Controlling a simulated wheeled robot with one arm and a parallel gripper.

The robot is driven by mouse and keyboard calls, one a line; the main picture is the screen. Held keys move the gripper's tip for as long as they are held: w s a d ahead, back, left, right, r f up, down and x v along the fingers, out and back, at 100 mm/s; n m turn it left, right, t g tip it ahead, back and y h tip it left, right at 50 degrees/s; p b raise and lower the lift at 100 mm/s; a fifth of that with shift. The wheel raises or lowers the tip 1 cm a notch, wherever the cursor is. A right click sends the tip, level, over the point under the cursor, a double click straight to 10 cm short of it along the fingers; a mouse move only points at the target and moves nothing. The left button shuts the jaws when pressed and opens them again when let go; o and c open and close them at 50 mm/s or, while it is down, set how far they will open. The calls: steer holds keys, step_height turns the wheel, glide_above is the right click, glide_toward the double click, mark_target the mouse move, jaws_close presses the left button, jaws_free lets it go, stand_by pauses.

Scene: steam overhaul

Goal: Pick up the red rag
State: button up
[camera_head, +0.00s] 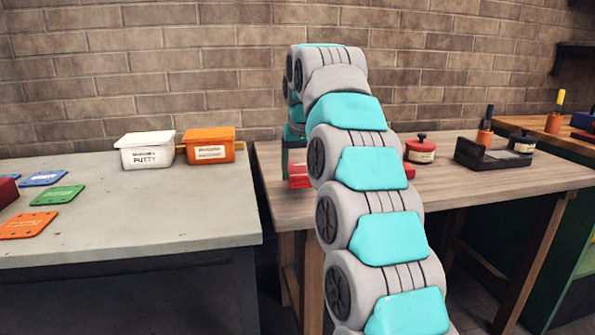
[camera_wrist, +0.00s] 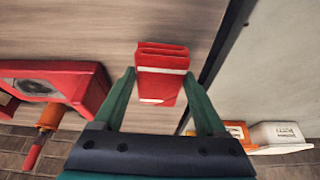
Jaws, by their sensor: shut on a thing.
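The red rag (camera_wrist: 162,66) is a folded red block with a pale stripe. In the wrist view it sits between the green fingers of my gripper (camera_wrist: 160,78), which are shut on it. Wood tabletop lies behind it, close to the table's edge; I cannot tell whether the rag still touches the wood. In the head view, part of the red rag (camera_head: 299,177) shows left of my arm, at the left end of the wooden table. My arm hides most of my gripper there.
The wooden table (camera_head: 490,180) carries a red frame-like object (camera_wrist: 88,85), a red canister (camera_head: 420,150) and a black holder (camera_head: 490,158). On the grey table (camera_head: 150,215) stand a white putty tub (camera_head: 147,150), an orange tub (camera_head: 209,146) and several coloured plates. A narrow gap separates the tables.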

steer(key=shift+s+d, duration=0.35)
steer(key=shift+s, duration=0.2)
steer(key=s+d+r+b, duration=0.1)
steer(key=s+d+b, duration=0.1)
steer(key=s+d, duration=0.4)
steer(key=s, duration=0.5)
steer(key=shift+d+r, duration=0.15)
steer(key=shift+d, duration=0.25)
